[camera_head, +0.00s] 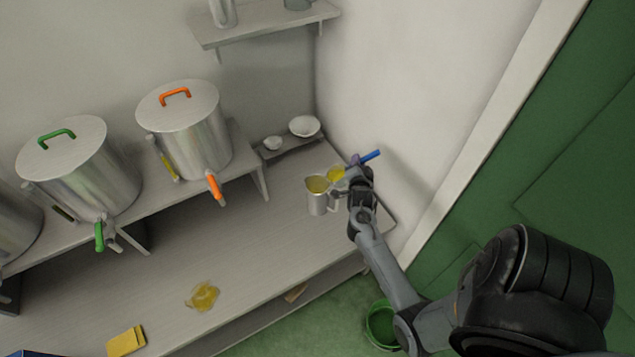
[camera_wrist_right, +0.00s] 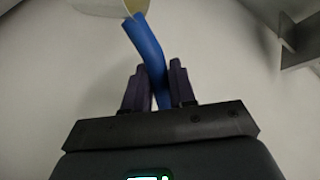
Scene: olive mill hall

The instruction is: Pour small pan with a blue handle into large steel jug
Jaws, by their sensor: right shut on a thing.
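The large steel jug (camera_head: 317,200) stands upright on the bench near its right end, with yellow liquid at its mouth. The small pan (camera_head: 336,175) is just right of and behind the jug's rim, with yellow in it; I cannot tell whether it touches the jug. Its blue handle (camera_head: 371,156) sticks out to the upper right. My right gripper (camera_head: 356,163) is shut on the blue handle, which also shows between the fingers in the right wrist view (camera_wrist_right: 150,52). There the pan (camera_wrist_right: 100,7) is mostly cut off at the top edge. My left gripper is not in view.
Steel vats with a green-handled lid (camera_head: 70,160) and an orange-handled lid (camera_head: 185,125) stand on a raised shelf at left. White bowls (camera_head: 304,126) sit behind the jug. A yellow spill (camera_head: 203,296) and a yellow sponge (camera_head: 126,341) lie on the bench. A wall is close at right.

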